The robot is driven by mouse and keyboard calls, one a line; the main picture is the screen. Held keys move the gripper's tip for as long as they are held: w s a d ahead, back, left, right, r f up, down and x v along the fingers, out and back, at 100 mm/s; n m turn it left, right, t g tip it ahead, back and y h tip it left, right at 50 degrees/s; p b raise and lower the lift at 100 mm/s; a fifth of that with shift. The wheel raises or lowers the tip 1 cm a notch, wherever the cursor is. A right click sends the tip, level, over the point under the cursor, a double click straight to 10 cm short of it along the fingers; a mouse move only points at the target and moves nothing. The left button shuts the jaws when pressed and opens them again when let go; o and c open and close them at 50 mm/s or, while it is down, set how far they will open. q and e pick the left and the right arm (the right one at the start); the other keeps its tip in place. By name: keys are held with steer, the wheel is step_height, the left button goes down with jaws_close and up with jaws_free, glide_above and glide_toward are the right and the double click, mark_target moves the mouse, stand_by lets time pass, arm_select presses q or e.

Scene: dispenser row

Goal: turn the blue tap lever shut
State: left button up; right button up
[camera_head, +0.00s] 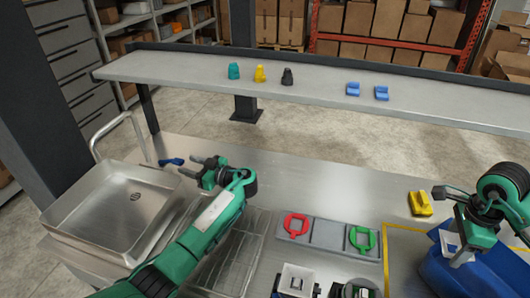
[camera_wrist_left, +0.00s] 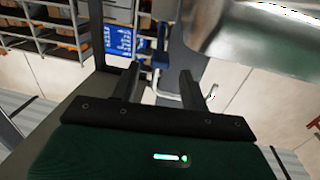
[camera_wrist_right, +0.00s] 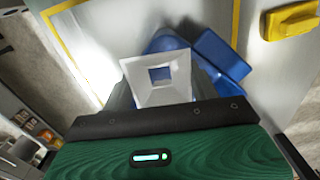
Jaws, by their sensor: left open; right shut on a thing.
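The blue tap lever (camera_head: 172,161) stands at the back right corner of the metal sink (camera_head: 77,231), near the curved tap pipe (camera_head: 112,120). My left gripper (camera_head: 203,166) is open and empty, just right of the lever with its fingers pointing at it. In the left wrist view the blue lever (camera_wrist_left: 160,57) shows beyond the gap between the fingers (camera_wrist_left: 158,85), apart from them.
A yellow block (camera_head: 420,204) lies near my right gripper. A raised shelf (camera_head: 310,87) with several small coloured pieces runs along the back. The counter between is clear.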

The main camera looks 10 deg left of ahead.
mark_target(175, 160)
arm_select(q)
steer(key=a+p, duration=0.1)
steer(key=a, duration=0.2)
steer(key=w+a+p, duration=0.1)
steer(key=a, duration=0.2)
steer(key=shift+w+a+r, duration=0.1)
steer(key=shift+w+a, duration=0.1)
steer(key=shift+a, duration=0.4)
jaws_close()
